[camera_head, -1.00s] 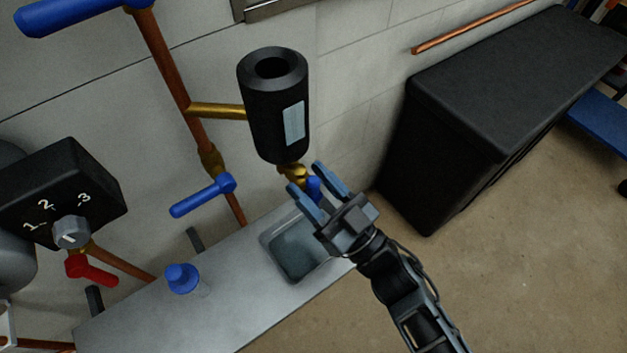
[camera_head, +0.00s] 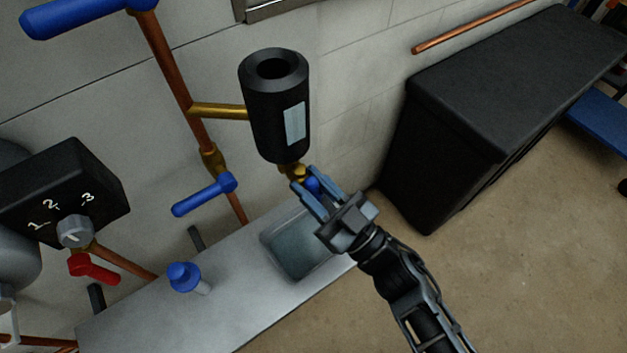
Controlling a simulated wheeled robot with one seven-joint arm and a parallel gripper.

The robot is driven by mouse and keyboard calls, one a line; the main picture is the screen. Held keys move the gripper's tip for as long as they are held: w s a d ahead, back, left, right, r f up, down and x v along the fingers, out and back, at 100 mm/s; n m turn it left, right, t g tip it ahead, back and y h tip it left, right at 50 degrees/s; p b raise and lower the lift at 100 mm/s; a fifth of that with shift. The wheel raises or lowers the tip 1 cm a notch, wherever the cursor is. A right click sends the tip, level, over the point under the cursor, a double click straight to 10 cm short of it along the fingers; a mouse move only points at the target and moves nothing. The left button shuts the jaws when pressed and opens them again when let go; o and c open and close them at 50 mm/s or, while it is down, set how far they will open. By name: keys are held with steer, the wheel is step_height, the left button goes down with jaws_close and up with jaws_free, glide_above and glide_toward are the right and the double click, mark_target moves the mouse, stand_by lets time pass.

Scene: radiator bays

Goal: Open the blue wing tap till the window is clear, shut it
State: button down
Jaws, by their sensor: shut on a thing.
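The blue wing tap (camera_head: 312,185) sits at the brass outlet under a black cylinder (camera_head: 275,115) on the wall pipe. It is mostly hidden between my fingers. My gripper (camera_head: 308,184) is shut on the blue wing tap, reaching in from the lower right. The window (camera_head: 294,122) is a pale, light-blue rectangle on the cylinder's right side. A recessed basin (camera_head: 297,250) in the grey bench lies below the tap.
A blue lever (camera_head: 204,194) is on the copper pipe left of the cylinder. A black box with a numbered dial (camera_head: 75,232) and a red lever (camera_head: 93,269) are at left. A blue-capped bottle (camera_head: 184,277) stands on the bench. A large black chest (camera_head: 500,95) stands at right; the floor before it is clear.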

mark_target(315, 195)
steer(key=shift+s+a+n+g+y+p, duration=0.15)
steer(key=shift+n+g+p, duration=0.2)
steer(key=shift+n, duration=0.45)
steer(key=shift+a+n+g+y+p, duration=0.15)
steer(key=shift+n+g, duration=0.3)
steer(key=shift+n, duration=0.35)
steer(key=c, duration=1)
jaws_free()
steer(key=shift+o, duration=0.2)
steer(key=shift+d, duration=0.1)
steer(key=b+v, duration=0.1)
steer(key=v, duration=0.5)
steer(key=shift+s+d+f, duration=0.1)
steer(key=shift+f, duration=0.15)
steer(key=shift+s+d+f+b, duration=0.15)
steer(key=shift+s+d+b, duration=0.15)
steer(key=shift+s+d, duration=0.2)
